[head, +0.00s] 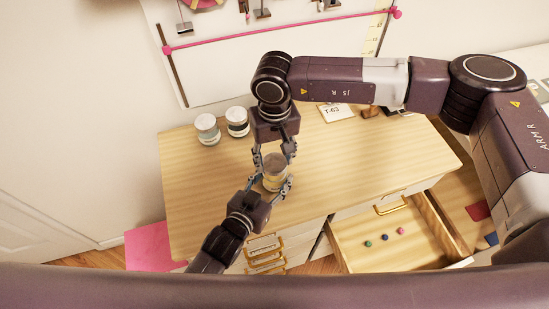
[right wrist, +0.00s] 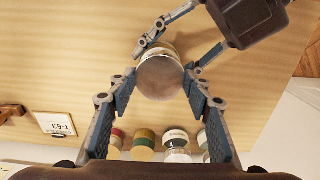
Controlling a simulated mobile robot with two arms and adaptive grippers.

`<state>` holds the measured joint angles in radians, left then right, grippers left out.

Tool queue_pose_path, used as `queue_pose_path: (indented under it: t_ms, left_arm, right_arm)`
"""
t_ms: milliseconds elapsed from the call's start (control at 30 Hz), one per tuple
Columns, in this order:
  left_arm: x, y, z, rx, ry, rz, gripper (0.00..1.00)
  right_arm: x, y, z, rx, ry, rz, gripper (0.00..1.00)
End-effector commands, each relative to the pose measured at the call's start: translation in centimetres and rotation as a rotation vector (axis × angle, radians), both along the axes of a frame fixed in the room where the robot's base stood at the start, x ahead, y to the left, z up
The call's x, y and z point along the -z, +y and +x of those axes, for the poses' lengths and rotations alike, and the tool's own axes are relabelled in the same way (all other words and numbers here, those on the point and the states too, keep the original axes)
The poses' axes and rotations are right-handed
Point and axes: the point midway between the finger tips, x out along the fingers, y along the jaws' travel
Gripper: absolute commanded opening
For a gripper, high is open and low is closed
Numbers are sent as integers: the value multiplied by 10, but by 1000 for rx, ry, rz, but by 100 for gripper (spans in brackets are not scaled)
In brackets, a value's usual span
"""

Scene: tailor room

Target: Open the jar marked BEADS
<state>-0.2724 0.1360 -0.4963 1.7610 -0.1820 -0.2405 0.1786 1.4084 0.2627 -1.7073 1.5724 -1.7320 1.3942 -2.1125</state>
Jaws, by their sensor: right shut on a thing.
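A small jar (head: 275,178) with a grey-brown lid is over the middle of the wooden tabletop. My right gripper (head: 274,158) reaches down from behind and is shut on the lid. In the right wrist view the round lid (right wrist: 160,77) sits between the tips of its two fingers. My left gripper (head: 271,188) comes from the front, with one finger on each side of the jar's body, and looks closed on it. The jar looks upright, with its lid on. I cannot read its label, and the fingers hide part of its sides.
Two jars (head: 207,128) (head: 237,122) stand at the back left; several show in the right wrist view (right wrist: 145,140). A card reading T-63 (head: 336,112) stands at the back. An open drawer (head: 395,262) at front right holds small coloured balls. The right tabletop (head: 390,155) is clear.

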Motion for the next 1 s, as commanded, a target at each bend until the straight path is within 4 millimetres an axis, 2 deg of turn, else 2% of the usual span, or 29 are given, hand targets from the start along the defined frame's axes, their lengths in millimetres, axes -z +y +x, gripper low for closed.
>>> queue_pose_path:
  t_ms: [267,533,767,800,933,1000]
  left_arm:
    - [0,0,0,0,0,0,0]
    - [0,0,0,0,0,0,0]
    - [0,0,0,0,0,0,0]
    - [0,0,0,0,0,0,51]
    - [0,0,0,0,0,0,65]
    - [0,0,0,0,0,0,68]
  right_arm:
    - [-6,0,1,0,-2,2,16]
    - [-37,0,0,1,-1,1,16]
    - [-40,0,0,1,1,0,16]
    - [-40,0,0,1,1,0,16]
    - [-40,0,0,0,1,0,16]
    - [-40,0,0,0,1,0,16]
